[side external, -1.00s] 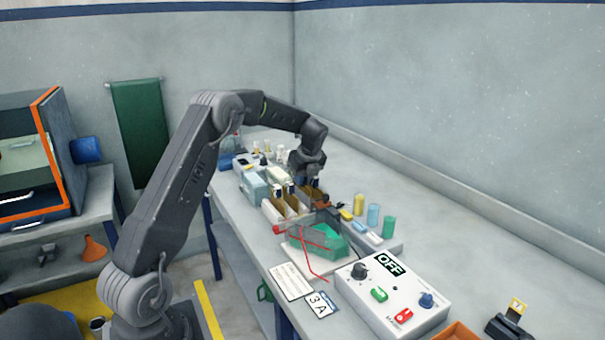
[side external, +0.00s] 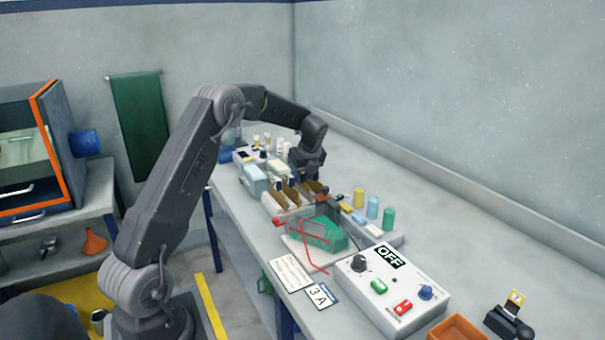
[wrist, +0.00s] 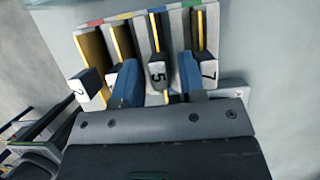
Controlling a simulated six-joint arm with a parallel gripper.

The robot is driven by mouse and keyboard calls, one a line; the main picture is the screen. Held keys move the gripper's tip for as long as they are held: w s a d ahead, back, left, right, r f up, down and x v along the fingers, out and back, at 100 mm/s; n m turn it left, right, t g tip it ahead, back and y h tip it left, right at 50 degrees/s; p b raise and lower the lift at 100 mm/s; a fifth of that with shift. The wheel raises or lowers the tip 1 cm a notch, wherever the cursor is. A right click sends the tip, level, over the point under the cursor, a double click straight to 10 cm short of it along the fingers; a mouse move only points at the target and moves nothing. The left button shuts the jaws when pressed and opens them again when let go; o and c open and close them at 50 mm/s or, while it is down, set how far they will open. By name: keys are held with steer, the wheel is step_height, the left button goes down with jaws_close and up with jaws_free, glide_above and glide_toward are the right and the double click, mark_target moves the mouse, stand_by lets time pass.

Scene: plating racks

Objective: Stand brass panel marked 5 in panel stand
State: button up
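Brass panels stand on edge in a pale rack (wrist: 90,30) in the wrist view, each with a white numbered tab. The panel marked 5 (wrist: 157,73) is between the two blue fingers of my gripper (wrist: 158,68). The fingers are apart, one on each side of its tab, with gaps visible. The panel marked 7 (wrist: 207,70) is just right of the right finger. In the side external view my gripper (side external: 308,165) is low over the rack (side external: 270,205), and its fingertips are hard to make out. I cannot tell which object is the panel stand.
A clear box with green contents (side external: 320,232) and red wire sits close in front of the rack. Coloured cylinders (side external: 373,210) stand to the right, bottles and pale blocks (side external: 255,180) behind. A control box reading OFF (side external: 390,285) and an orange bin (side external: 457,330) are nearer the camera.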

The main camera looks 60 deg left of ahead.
steer(key=shift+o, duration=0.5)
steer(key=v, duration=1.4)
steer(key=shift+d, duration=0.15)
steer(key=s+d+r+n+t, duration=0.1)
steer(key=s+d+r+n, duration=0.15)
steer(key=d, duration=0.35)
steer(key=s+d+r+n+t+h, duration=0.1)
steer(key=s+d+r+n, duration=0.15)
steer(key=s+d, duration=0.2)
steer(key=s+d+r+n+t, duration=0.1)
steer(key=s+d+n, duration=0.2)
steer(key=d, duration=0.3)
steer(key=s+d+f+n+t+h, duration=0.1)
steer(key=s+d+f+n, duration=0.1)
steer(key=s+d+n, duration=0.3)
steer(key=s+d+f+n+t+h, duration=0.1)
steer(key=s+d+f+n+h, duration=0.1)
steer(key=s+d+n, duration=0.3)
steer(key=s+d+f, duration=0.1)
steer(key=s+d, duration=0.2)
steer(key=s, duration=0.3)
steer(key=shift+s+f+t, duration=0.3)
steer(key=shift+s+f, duration=0.05)
